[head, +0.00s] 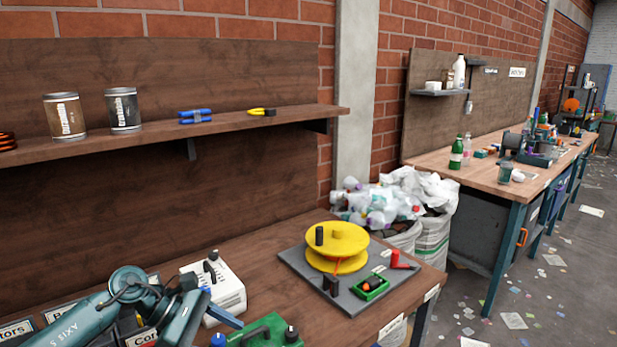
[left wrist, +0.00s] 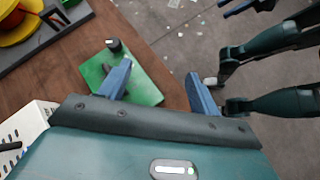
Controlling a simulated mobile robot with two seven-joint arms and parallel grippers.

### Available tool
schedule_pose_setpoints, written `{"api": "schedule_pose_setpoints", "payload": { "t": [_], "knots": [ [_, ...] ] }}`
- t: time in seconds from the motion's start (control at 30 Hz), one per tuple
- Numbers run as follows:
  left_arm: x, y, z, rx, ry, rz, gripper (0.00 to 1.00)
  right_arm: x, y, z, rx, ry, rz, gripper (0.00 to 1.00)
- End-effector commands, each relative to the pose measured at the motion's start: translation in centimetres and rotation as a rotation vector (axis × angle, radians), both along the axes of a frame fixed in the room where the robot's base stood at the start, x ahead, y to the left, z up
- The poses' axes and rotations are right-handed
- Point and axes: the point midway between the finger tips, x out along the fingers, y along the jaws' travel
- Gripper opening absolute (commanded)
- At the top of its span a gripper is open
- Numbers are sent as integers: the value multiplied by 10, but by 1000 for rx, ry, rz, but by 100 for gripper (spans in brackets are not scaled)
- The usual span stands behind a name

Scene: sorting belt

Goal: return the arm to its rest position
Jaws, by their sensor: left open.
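My left arm (head: 125,293) comes in from the lower left in the head view, low over the bench front. Its gripper (head: 217,325) has blue fingers near the bottom edge, beside a white device and a green board. In the left wrist view the left gripper (left wrist: 160,76) is open, its two blue fingers wide apart with nothing between them. One finger overlaps the green board (left wrist: 140,84) in the picture; whether they touch I cannot tell. Teal links of mine show at the right. A blue piece at the top edge may be my right gripper (left wrist: 236,8), mostly cut off.
The wooden bench (head: 285,302) holds the white device (head: 222,283), the green board (head: 268,333) and a grey plate (head: 300,263) with a yellow reel (head: 336,240). Labelled bins (head: 62,312) sit under the arm. A shelf (head: 230,118) runs above. Filled sacks (head: 432,240) stand beyond the bench.

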Motion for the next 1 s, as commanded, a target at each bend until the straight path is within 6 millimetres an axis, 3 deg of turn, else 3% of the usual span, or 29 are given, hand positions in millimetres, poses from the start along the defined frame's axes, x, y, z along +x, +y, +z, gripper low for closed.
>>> {"api": "schedule_pose_setpoints", "payload": {
  "t": [0.03, 0.1, 0.23, 0.37, 0.43, 0.6, 0.63, 0.8, 0.9, 1.0],
  "knots": [
    [-16, -37, -5, -165, 104, 71, 63, 0, 0, 1, 0, 2, -1, 34],
    [-30, -73, 1, -393, 270, 202, 63, -1, 0, 0, -1, 7, -2, 34],
    [-46, -107, 15, -796, 661, 468, 63, -3, -1, 0, -3, 14, -5, 34],
    [-52, -105, 12, -1166, 1130, 759, 63, -6, -2, -1, -4, 24, -7, 34],
    [-58, -93, -2, -1352, 1404, 921, 63, -8, -2, -2, -4, 31, -8, 34],
    [-95, -54, -67, -1766, 2081, 1328, 63, -11, -4, -5, -9, 45, -12, 34],
    [-105, -48, -79, 1791, -2141, -1365, 63, -12, -4, -5, -9, 46, -12, 34],
    [-168, -31, -136, 1382, -1743, -1110, 63, -12, -6, -7, -12, 53, -16, 34],
    [-192, -28, -151, 1265, -1614, -1032, 63, -12, -7, -6, -13, 52, -18, 34],
    [-203, -27, -158, 1216, -1559, -999, 63, -10, -7, -5, -13, 48, -18, 34]
  ]
}}
